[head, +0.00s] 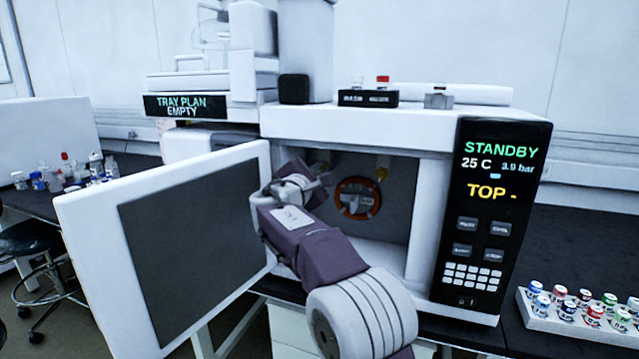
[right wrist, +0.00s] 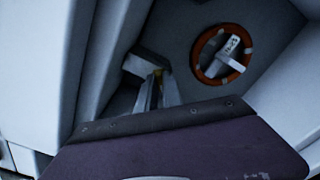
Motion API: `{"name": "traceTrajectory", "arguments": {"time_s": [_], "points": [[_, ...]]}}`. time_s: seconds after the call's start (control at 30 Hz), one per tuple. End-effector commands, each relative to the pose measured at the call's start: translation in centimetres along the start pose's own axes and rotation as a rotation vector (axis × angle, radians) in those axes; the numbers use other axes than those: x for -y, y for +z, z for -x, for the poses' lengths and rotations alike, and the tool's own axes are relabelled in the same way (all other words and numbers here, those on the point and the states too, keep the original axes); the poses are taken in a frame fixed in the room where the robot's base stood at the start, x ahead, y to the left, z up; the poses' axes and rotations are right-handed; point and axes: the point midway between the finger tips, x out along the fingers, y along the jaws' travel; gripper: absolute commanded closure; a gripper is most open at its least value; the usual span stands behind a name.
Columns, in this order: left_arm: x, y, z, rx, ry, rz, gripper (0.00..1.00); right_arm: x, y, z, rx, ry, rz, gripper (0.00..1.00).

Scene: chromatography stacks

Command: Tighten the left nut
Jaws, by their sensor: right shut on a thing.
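The instrument's oven compartment is open, and my right arm reaches into it. My right gripper (head: 322,178) is at the upper left of the compartment, shut on the left nut. Its fingers cover most of the nut in the head view. In the right wrist view a small brass-yellow part of the left nut (right wrist: 156,88) shows between the fingers. A second brass nut (head: 382,172) sits on the right of the compartment's top, apart from the gripper. My left gripper is out of view.
The open oven door (head: 95,255) swings out to the left, close beside my arm. An orange-rimmed column coil (head: 358,198) hangs on the back wall, right of the gripper. The display panel (head: 490,210) reads STANDBY. A vial rack (head: 570,325) stands at right.

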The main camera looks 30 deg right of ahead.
Motion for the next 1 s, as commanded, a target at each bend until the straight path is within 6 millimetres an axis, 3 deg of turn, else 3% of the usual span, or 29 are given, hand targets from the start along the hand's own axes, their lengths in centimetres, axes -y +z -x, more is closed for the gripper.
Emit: {"name": "traceTrajectory", "arguments": {"time_s": [0.03, 0.4, 1.0], "points": [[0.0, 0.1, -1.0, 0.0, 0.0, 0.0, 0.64, 0.5, -0.4, 0.0, 0.0, 0.0, -0.044, 1.0], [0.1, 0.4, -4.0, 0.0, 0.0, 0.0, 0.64, 0.5, -0.3, 0.0, 0.0, -0.001, -0.38, 1.0], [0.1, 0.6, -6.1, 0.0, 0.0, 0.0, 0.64, 0.5, -0.3, 0.0, 0.001, -0.003, -0.687, 1.0]]}}
